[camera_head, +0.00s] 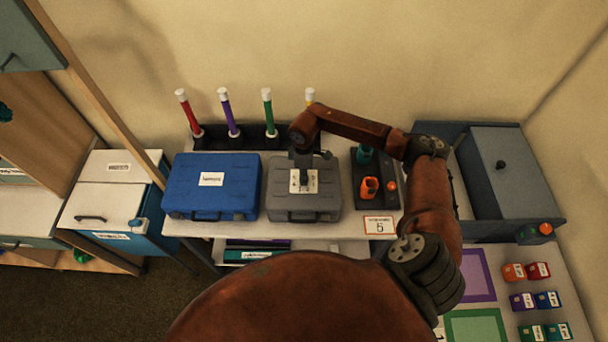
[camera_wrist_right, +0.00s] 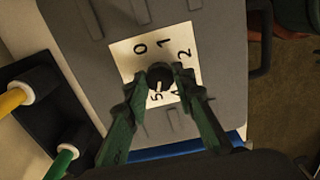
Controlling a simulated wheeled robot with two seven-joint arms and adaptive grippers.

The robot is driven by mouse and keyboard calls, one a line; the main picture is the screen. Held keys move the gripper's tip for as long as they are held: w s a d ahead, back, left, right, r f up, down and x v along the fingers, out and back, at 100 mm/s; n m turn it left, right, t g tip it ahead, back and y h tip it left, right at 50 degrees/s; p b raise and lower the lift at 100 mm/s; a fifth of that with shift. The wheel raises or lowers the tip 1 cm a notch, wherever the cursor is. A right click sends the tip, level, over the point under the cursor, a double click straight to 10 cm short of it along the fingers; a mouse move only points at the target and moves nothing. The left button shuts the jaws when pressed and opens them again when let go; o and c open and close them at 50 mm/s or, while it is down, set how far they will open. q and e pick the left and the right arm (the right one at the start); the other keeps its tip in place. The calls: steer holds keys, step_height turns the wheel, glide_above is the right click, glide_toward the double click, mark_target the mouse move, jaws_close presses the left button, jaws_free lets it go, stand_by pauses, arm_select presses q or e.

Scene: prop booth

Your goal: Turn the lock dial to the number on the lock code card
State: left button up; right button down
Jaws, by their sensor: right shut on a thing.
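A grey case (camera_head: 290,202) lies on the middle table with a white dial plate on its lid. In the right wrist view the plate (camera_wrist_right: 128,58) shows 0, 1, 2, a partly covered 4, and 5. The round black lock dial (camera_wrist_right: 160,73) sits at its centre, with a pale mark on the side toward the 5. My right gripper (camera_head: 302,172) is over the plate; its green fingers (camera_wrist_right: 161,92) are shut on the dial. The lock code card (camera_head: 379,226), white with an orange border, stands at the table's front edge; its digit looks like a 5. My left gripper is not in view.
A blue case (camera_head: 210,187) is left of the grey one. Behind stand coloured tubes (camera_head: 229,112) in a black rack. Right is a black holder (camera_head: 388,199) with an orange cup (camera_head: 369,187). My right arm hides part of the table's right side.

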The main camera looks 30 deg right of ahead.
stand_by(0.3)
steer(key=c, duration=1.6)
jaws_free()
steer(key=shift+r, duration=0.25)
step_height(320, 180, up, 12)
steer(key=shift+f, duration=0.25)
